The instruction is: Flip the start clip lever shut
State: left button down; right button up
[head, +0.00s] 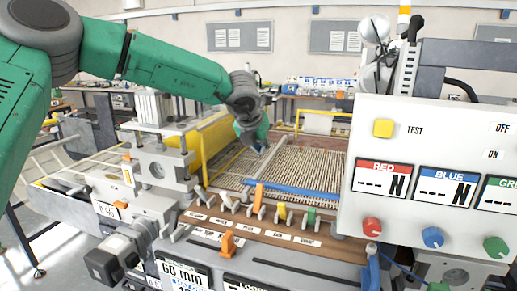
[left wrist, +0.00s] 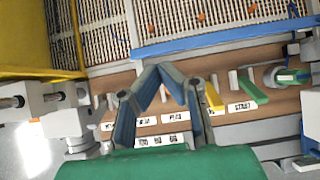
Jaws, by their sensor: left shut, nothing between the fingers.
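The label strip in the left wrist view has a tag reading START (left wrist: 239,106). Beside it a green lever (left wrist: 252,88) stands up from the brown board. The green lever (head: 311,217) also shows in the head view at the right end of the lever row, apparently upright. My left gripper (head: 262,147) is shut and empty, above the mesh bed behind the row. In the left wrist view the left gripper's blue-padded fingers (left wrist: 160,72) come together at the tips, left of the yellow and green levers and apart from the green one. My right gripper is not in view.
A yellow lever (head: 282,212) and a raised orange lever (head: 258,195) stand left of the green one. A blue bar (head: 290,189) runs behind the row. A control panel (head: 430,145) with knobs stands close on the right. A yellow guard (head: 212,140) stands left.

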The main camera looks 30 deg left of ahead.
aim_at(311, 212)
jog(key=k+l, duration=0.15)
jog(key=k, duration=0.35)
jog(key=k+l, duration=0.2)
jog(key=k, duration=0.3)
